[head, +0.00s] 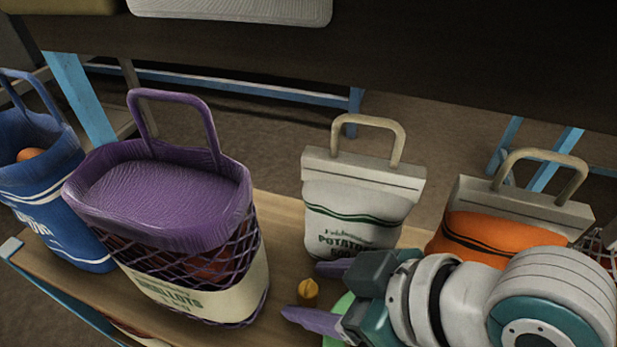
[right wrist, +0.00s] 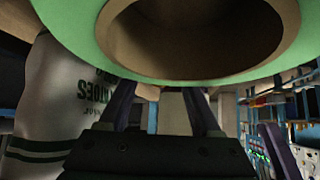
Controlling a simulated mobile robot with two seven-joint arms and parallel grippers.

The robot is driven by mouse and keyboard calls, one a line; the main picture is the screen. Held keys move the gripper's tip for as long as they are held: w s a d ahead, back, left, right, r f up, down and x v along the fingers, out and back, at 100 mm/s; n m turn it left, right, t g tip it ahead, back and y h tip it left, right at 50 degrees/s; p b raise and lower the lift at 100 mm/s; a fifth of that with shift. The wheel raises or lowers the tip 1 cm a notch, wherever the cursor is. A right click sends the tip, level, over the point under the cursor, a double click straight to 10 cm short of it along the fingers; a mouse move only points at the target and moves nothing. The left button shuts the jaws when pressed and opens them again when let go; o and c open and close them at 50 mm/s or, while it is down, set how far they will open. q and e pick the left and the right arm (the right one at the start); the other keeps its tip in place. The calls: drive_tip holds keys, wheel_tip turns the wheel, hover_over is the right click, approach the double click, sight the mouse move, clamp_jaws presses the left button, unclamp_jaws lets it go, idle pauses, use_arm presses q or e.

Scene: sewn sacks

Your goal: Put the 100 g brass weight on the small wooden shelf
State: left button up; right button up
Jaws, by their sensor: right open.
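A small brass-coloured piece (head: 308,291), which looks like the weight, stands on the wooden top (head: 285,222) in the head view. Any marking on it is too small to read. My right gripper (head: 305,292) comes in from the right with its purple fingers apart, and the brass piece shows between their tips. I cannot tell whether a finger touches it. In the right wrist view both fingers (right wrist: 162,105) show, apart; the brass piece cannot be made out there. I cannot pick out a separate small wooden shelf. My left gripper is not in view.
A green round hollow thing (head: 338,308) is partly hidden under my right gripper; its rim (right wrist: 85,40) looms in the wrist view. A purple shallots sack (head: 160,200), white potato sack (head: 355,205), orange sack (head: 490,232) and blue sack (head: 45,180) stand around.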

drive_tip(key=shift+w+a+f, duration=0.1)
drive_tip(key=shift+a+f, duration=0.05)
clamp_jaws()
idle(0.4)
idle(1.0)
